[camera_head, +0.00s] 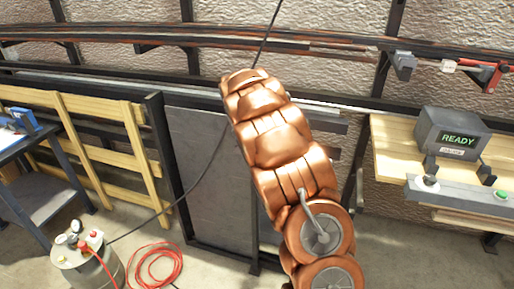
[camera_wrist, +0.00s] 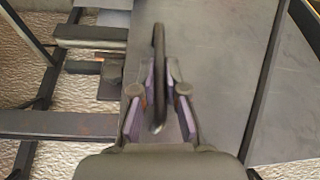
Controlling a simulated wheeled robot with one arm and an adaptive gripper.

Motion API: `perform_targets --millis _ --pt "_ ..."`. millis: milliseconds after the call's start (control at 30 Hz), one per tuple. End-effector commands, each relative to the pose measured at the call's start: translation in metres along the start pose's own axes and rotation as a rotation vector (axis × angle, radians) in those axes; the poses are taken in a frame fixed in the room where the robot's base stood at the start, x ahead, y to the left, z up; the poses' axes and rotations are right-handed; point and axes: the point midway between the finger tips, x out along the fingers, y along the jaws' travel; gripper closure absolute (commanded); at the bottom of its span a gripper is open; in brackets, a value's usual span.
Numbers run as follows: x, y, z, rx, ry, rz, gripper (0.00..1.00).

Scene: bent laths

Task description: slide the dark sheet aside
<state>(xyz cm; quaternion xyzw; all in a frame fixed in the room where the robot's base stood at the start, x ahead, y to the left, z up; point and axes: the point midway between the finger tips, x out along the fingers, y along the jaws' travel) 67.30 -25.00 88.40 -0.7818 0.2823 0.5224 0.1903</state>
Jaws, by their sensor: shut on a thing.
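The dark sheet (camera_head: 208,145) is a flat grey panel standing upright in a dark frame against the wall, left of my copper-coloured arm. My arm covers its right part in the head view. In the wrist view a large grey sheet surface (camera_wrist: 225,60) lies beyond the fingers. My gripper (camera_wrist: 160,92) is shut on a dark loop-shaped handle (camera_wrist: 159,45) that stands out in front of this surface. How the handle joins the sheet is hidden. The gripper itself is hidden behind my arm in the head view.
A wooden rack (camera_head: 95,125) stands left of the frame. A bench with a grey box reading READY (camera_head: 452,133) is at right. Long laths (camera_head: 230,38) run along the wall above.

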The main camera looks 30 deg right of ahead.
Motion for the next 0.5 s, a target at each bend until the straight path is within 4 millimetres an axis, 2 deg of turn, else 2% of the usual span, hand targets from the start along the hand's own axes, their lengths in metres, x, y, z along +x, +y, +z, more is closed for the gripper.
perform_targets --millis 200,500 --pt "0.0005 -0.0104 -0.0019 -0.001 0.002 -0.002 1.0" --pt "0.0002 -0.0104 -0.0024 -0.001 0.003 -0.002 1.0"
